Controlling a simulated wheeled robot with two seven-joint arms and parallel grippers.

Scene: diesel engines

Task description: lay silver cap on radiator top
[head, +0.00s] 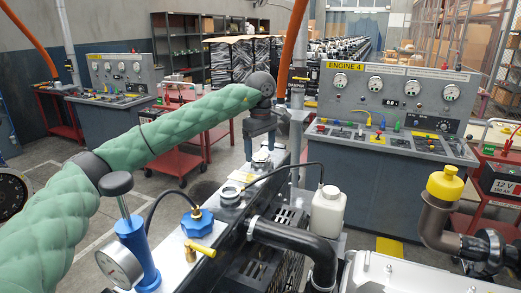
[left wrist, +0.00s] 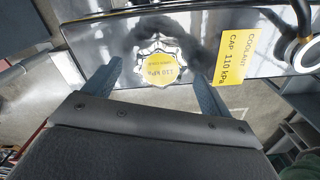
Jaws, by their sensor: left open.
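The silver cap (left wrist: 158,62), with a yellow 110 kPa label, lies label up on the shiny radiator top (left wrist: 85,42), beside a yellow coolant cap label (left wrist: 233,57). In the head view the cap (head: 262,160) shows near the far end of the radiator top (head: 172,262). My left gripper (head: 261,150) is open and points down above it. In the left wrist view its fingers (left wrist: 157,75) stand apart on either side of the cap, with gaps to both. The open filler neck (head: 230,193) stands nearer the camera. My right gripper is out of view.
A blue pressure tester (head: 136,250) with a gauge, a blue cap (head: 197,222) and a yellow valve (head: 199,250) stand at the near end. The Engine 4 console (head: 390,150) stands behind.

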